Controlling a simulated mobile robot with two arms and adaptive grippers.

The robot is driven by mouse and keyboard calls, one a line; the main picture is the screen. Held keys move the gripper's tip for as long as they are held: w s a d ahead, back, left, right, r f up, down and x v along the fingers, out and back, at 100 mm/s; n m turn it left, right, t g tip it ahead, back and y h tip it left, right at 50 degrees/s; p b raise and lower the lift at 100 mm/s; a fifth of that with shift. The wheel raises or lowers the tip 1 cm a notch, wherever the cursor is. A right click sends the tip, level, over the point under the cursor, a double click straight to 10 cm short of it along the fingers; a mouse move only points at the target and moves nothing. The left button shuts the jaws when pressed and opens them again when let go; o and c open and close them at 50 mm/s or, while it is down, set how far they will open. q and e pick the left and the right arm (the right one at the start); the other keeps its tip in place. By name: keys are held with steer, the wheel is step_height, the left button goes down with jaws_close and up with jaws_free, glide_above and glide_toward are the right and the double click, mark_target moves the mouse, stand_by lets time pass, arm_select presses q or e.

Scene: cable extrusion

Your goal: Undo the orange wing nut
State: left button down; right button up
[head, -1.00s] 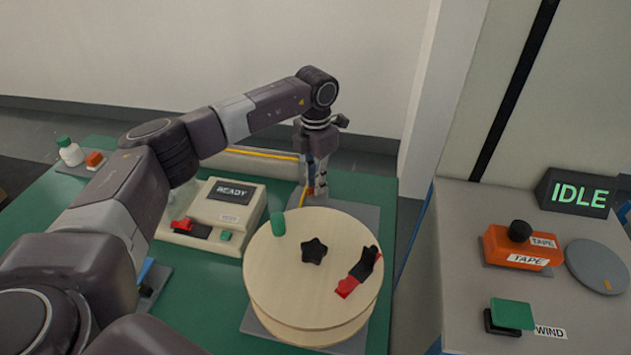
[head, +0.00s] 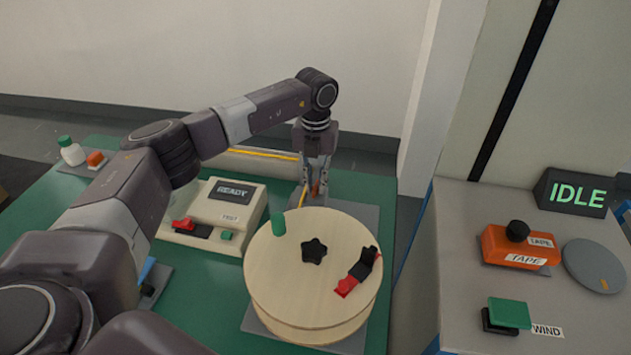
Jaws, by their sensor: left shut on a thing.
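The orange wing nut (head: 315,189) shows only as a small orange piece between the fingers of my left gripper (head: 316,191). It is behind the wooden reel, near the back edge of the green table. My left gripper points down and is shut on the nut. What the nut sits on is mostly hidden by the fingers and the reel. My right gripper is not in view.
The wooden reel (head: 275,262) with a black star knob (head: 314,250) stands just in front of my left gripper. A cream tester marked READY (head: 240,207) is to its left. A grey bench with an orange tape box (head: 498,243) is at the right.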

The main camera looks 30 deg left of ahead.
mark_target(316, 185)
arm_select(q)
steer(key=shift+w+r, duration=0.1)
stand_by(0.4)
steer(key=c, duration=1.9)
jaws_free()
step_height(316, 185, up, 12)
steer(key=shift+f, duration=0.1)
